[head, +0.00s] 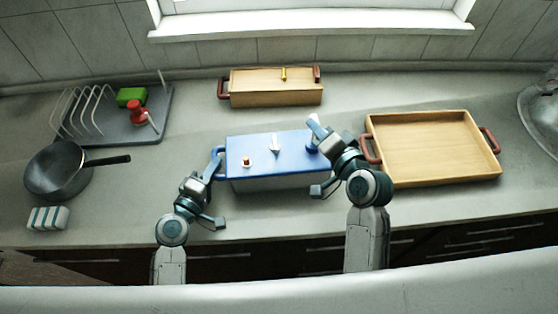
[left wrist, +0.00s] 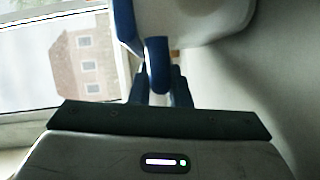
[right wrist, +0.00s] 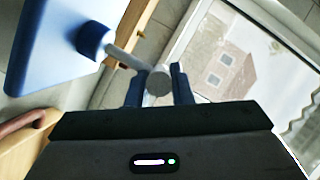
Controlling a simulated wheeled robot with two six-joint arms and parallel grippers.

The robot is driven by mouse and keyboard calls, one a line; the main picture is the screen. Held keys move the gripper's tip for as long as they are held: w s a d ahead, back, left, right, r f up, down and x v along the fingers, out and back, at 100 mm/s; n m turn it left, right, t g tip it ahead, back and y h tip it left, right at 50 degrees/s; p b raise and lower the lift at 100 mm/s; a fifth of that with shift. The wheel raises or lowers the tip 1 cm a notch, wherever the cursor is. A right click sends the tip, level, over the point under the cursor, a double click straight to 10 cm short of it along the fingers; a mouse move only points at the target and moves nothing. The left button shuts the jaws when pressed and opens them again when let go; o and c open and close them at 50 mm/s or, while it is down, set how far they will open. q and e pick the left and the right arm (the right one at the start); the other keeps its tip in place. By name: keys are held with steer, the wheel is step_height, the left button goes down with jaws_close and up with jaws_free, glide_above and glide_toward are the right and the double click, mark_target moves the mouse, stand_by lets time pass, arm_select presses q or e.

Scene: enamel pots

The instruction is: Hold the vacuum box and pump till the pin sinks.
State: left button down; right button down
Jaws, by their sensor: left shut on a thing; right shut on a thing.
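The vacuum box (head: 280,183) has a blue lid (head: 300,142) and a pale body, and stands mid-counter. A small red-orange pin (head: 247,160) stands up from a white ring at the lid's left. A white knob (head: 274,144) sits mid-lid. My left gripper (head: 213,172) is shut on the blue side handle (left wrist: 157,62) at the box's left end. My right gripper (head: 316,122) is shut on the grey pump knob (right wrist: 159,82). A length of pale rod (right wrist: 125,54) shows between this knob and the blue pump collar (right wrist: 92,40).
A wooden tray (head: 435,150) lies to the right, close to my right arm. A lidded wooden box (head: 275,93) stands behind. A dish rack (head: 115,125), a dark pan (head: 60,172) and a striped block (head: 47,218) are at left.

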mark_target(314, 153)
steer(key=shift+s+a+f, duration=0.15)
steer(key=shift+f, duration=1.75)
